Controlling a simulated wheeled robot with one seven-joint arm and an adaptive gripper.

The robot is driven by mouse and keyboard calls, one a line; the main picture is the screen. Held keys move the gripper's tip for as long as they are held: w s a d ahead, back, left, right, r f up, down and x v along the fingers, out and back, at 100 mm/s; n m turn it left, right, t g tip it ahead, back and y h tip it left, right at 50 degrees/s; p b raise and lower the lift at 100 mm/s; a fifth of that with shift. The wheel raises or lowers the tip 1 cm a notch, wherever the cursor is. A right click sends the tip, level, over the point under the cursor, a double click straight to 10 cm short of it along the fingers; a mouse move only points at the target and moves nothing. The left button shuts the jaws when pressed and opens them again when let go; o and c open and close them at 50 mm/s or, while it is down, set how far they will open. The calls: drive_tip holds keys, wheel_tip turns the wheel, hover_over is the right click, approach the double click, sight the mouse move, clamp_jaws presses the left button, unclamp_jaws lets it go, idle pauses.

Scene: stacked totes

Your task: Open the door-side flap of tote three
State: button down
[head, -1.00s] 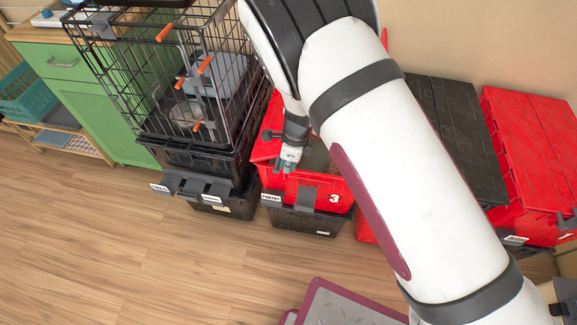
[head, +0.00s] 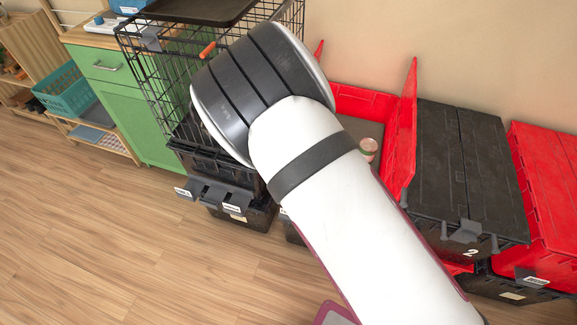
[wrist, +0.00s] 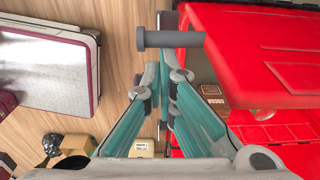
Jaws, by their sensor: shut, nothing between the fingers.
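Red tote three (head: 362,101) is partly hidden behind my arm in the head view; its number is hidden now. Its top is open at the part I see, with a can (head: 368,148) inside. One red flap (head: 403,135) stands upright on its right side. A red tip (head: 319,50) rises at its left; the rest there is hidden. My gripper (wrist: 160,96) is shut and empty in the wrist view, beside a large red panel (wrist: 255,45). I cannot tell whether they touch. My gripper is hidden behind my arm in the head view.
Black tote two (head: 465,170) and another red tote (head: 545,190) stand to the right. A wire crate (head: 150,75) stands on black totes at left, beside a green cabinet (head: 125,120). The wooden floor (head: 150,255) in front is clear at left.

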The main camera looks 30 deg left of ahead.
drive_tip(key=shift+s+a+r+b, duration=0.1)
drive_tip(key=shift+s+a+b, duration=0.05)
drive_tip(key=shift+a, duration=0.45)
drive_tip(key=shift+s+a+r+b, duration=0.1)
drive_tip(key=shift+s+a+b, duration=0.05)
drive_tip(key=shift+a, duration=0.45)
